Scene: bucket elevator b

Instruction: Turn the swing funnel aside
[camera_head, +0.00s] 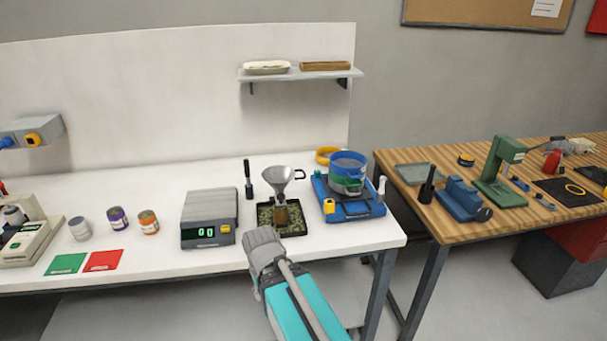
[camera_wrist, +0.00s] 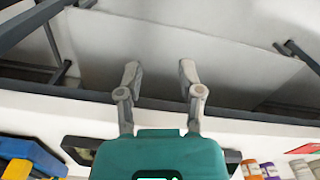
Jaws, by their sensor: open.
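The swing funnel (camera_head: 278,180) is a grey metal cone with a dark loop handle at its right. My gripper's fingers cannot be made out there. In the wrist view my gripper (camera_wrist: 158,75) is open and empty, its two fingers apart over the bench's front edge. The funnel does not show in the wrist view.
A blue sieve device (camera_head: 350,205) stands close right of the tray. A black-handled tool (camera_head: 248,180) stands upright behind the tray. A scale (camera_head: 209,218) is to the left, and several cans (camera_head: 117,217) stand beyond it. A shelf (camera_head: 300,76) hangs above.

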